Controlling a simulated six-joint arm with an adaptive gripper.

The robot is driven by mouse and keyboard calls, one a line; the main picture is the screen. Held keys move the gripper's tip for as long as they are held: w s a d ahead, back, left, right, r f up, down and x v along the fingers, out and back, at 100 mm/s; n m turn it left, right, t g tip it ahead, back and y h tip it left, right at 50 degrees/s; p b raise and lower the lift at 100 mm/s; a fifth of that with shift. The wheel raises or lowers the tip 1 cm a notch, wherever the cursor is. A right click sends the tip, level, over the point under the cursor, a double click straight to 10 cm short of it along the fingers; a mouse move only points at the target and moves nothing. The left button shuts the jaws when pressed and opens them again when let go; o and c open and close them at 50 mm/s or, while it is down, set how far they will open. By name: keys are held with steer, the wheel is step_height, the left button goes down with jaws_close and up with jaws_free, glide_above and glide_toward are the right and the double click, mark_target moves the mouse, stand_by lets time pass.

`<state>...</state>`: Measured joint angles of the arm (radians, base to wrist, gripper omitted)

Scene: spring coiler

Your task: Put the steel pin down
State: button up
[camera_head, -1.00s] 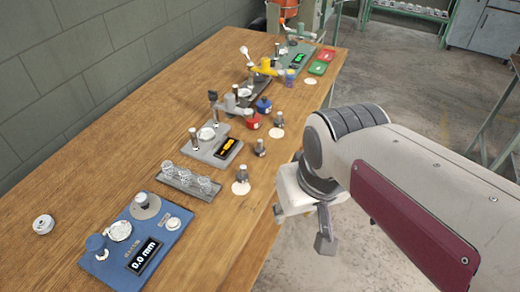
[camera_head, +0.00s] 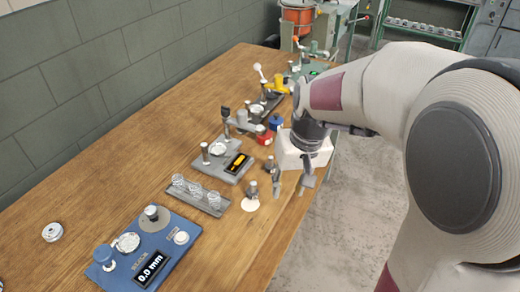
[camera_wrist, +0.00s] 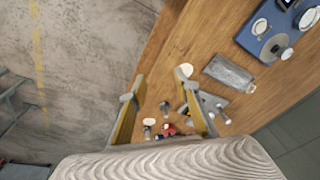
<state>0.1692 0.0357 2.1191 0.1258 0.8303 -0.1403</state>
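My gripper (camera_head: 292,184) hangs at the table's right edge, its two fingers apart. In the wrist view my gripper (camera_wrist: 162,84) also shows spread fingers with no pin visible between the tips. A small grey metal post (camera_head: 252,189) stands upright on a white disc (camera_head: 249,205), left of the gripper. A second grey post (camera_head: 268,164) stands farther back, partly behind the near finger. In the wrist view a grey post (camera_wrist: 165,107) appears below, between the fingers. I cannot tell which post is the steel pin.
A blue gauge (camera_head: 146,252) reading 0.0 mm stands at the front of the wooden table (camera_head: 90,203). Behind it are a grey rack (camera_head: 213,208) with clear cups and a grey unit (camera_head: 237,167) with an orange display. Red and blue parts stand farther back. The left side is mostly clear.

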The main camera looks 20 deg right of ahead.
steer(key=w+d+f+n, duration=0.1)
steer(key=w+d+f, duration=0.15)
steer(key=w, duration=0.45)
steer(key=w+d+f, duration=0.1)
steer(key=w+f, duration=0.3)
steer(key=w, duration=0.3)
steer(key=n+t, duration=0.2)
glide_toward(271, 157)
steer(key=shift+w+d+f+y, duration=0.15)
steer(key=shift+w+f, duration=0.25)
steer(key=shift+f, duration=0.1)
steer(key=shift+w+d+f+y, duration=0.15)
steer(key=shift+w+f, duration=0.2)
steer(key=shift+f, duration=0.2)
steer(key=shift+x, duration=1.35)
steer(key=shift+a, duration=0.1)
steer(key=shift+w+a+f, duration=0.1)
steer(key=shift+a+f, duration=0.05)
steer(key=shift+f, duration=0.7)
steer(key=shift+a+f, duration=0.2)
steer(key=shift+f, duration=0.7)
steer(key=shift+x, duration=0.9)
